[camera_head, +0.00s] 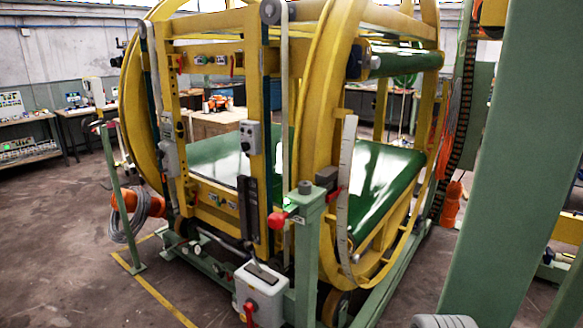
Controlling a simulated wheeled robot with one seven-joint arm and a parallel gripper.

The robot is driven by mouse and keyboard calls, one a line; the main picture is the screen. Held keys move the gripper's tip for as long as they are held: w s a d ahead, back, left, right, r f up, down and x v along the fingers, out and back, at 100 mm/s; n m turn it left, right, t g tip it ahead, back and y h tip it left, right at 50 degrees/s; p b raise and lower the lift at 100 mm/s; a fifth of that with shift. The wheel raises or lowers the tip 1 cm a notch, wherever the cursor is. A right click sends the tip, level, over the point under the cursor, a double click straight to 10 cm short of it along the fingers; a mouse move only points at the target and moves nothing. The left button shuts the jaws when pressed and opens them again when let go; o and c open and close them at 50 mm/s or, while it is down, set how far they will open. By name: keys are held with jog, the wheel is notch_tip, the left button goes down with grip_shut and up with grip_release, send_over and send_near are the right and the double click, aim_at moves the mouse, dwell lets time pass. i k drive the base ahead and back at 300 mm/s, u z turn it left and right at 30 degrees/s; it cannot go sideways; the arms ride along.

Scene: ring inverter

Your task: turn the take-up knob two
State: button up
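The yellow ring inverter (326,120) stands in the middle of the view, with a green bed (385,180) inside its rings. I cannot tell which part is take-up knob two. A red handle (250,313) hangs on the front of a grey box (260,287) low at the front. A small grey control box (250,137) is on the yellow upright above.
A thick green column (505,150) blocks much of the right side. A thin green post (118,195) with coiled grey cable (133,220) stands at the left. Workbenches (75,115) line the back wall. The floor (60,265) at the front left is clear, with a yellow line.

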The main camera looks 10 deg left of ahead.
aim_at(355, 259)
jog(key=u, duration=2.1)
jog(key=i, duration=1.7)
jog(key=z, duration=3.1)
